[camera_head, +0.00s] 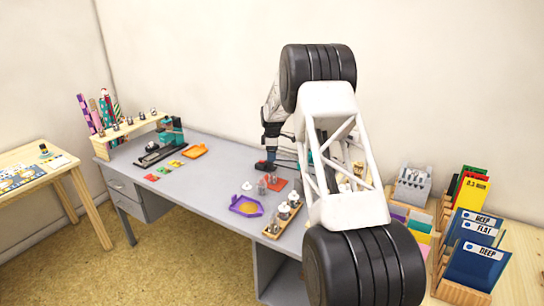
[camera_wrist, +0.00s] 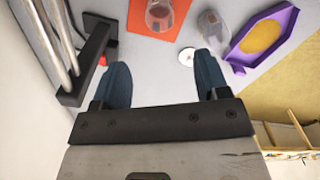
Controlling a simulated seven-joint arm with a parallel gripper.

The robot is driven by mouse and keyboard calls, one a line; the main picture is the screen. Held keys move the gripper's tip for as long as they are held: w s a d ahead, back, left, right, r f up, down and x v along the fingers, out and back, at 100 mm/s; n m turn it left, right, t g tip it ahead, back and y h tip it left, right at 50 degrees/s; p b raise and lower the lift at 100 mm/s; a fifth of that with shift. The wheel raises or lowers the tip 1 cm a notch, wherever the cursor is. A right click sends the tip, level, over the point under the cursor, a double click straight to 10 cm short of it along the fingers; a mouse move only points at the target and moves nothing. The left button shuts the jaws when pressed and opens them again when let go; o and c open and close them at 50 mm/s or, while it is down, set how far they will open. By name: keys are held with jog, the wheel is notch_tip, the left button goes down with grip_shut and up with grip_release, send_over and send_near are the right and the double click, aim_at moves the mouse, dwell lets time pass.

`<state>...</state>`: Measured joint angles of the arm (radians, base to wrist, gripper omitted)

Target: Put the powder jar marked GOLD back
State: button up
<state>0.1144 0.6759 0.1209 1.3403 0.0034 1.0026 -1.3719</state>
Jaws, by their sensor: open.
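My gripper (camera_wrist: 163,82) is open, with two blue fingers apart and nothing held between them. In the head view it (camera_head: 266,166) hangs low over the grey desk, partly hidden by my arm. Just ahead of the fingers in the wrist view are a small white round piece (camera_wrist: 187,57), a clear jar (camera_wrist: 213,22) and another clear jar (camera_wrist: 158,14) on an orange sheet. A wooden rack (camera_head: 272,235) holding several white-topped jars (camera_head: 283,211) stands at the desk's front. No jar label is readable, so I cannot tell which is GOLD.
A purple tray (camera_wrist: 235,57) with gold powder lies beside the clear jars. The orange sheet (camera_wrist: 135,17) is flat on the desk. A dark stand with metal rods (camera_wrist: 72,98) is close left of my gripper. Open desk (camera_head: 205,180) lies left of the purple tray.

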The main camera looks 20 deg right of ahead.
dwell(0.4)
jog(key=s+a+r+m+t, duration=0.1)
jog(key=s+a+r+m, duration=0.3)
jog(key=s+r, duration=1)
jog(key=s+a+r+m, duration=0.3)
jog(key=s+r, duration=0.8)
jog(key=s, duration=0.8)
jog(key=s+a+r+m+t, duration=0.1)
jog(key=s+a+m, duration=0.1)
jog(key=s, duration=0.9)
jog(key=s+a+r+m, duration=0.1)
jog(key=s+m, duration=0.1)
jog(key=s, duration=0.9)
jog(key=s+f+m, duration=0.1)
jog(key=s+f, duration=0.1)
jog(key=s, duration=0.7)
jog(key=s+a+f+m, duration=0.1)
jog(key=s+f+m, duration=0.1)
jog(key=s, duration=0.8)
jog(key=shift+a+f+m+t, duration=0.2)
jog(key=shift+f+m+t, duration=0.1)
jog(key=shift+f, duration=0.15)
